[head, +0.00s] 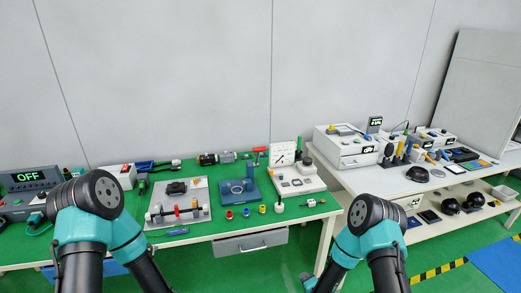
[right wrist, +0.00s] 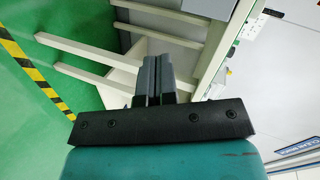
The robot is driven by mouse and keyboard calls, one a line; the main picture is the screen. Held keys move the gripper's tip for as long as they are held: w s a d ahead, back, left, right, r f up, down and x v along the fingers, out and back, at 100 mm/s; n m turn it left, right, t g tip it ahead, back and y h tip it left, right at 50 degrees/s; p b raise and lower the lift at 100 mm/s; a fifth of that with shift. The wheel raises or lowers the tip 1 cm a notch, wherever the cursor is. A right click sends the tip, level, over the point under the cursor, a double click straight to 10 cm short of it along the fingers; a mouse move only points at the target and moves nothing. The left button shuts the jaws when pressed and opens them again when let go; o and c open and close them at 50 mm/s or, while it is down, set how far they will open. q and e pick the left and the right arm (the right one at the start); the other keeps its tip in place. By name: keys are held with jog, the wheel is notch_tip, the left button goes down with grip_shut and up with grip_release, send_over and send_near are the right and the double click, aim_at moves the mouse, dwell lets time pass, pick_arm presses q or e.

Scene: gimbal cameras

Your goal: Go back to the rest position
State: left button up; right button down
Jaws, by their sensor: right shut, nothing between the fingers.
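My right gripper (head: 307,282) shows at the bottom edge of the head view, low in front of the benches. In the right wrist view its two grey fingers (right wrist: 158,78) are together, with nothing between them. It hangs in free space, clear of the bench objects. My left arm is folded at the left of the head view, and its forearm runs out of the bottom edge. My left gripper is not visible.
A green-topped bench (head: 215,222) with tools, a drawer and an "OFF" display (head: 28,177) stands ahead. A white bench (head: 375,180) with instruments and a lower shelf (head: 425,228) stands right. Pale bench legs (right wrist: 75,45) and yellow-black floor tape (right wrist: 32,70) show near the right gripper.

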jog(key=s+d+n+g, duration=0.2)
jog(key=s+n+g, duration=0.3)
jog(key=s, duration=0.7)
jog(key=s+d+r+n+g, duration=0.1)
jog(key=s+d+n+g, duration=0.1)
jog(key=s+n+g, duration=0.2)
jog(key=s+g, duration=0.3)
jog(key=s, duration=0.4)
jog(key=shift+s+d+r+n+g, duration=0.15)
jog(key=shift+s+d+n+g, duration=0.15)
jog(key=shift+s+n, duration=0.1)
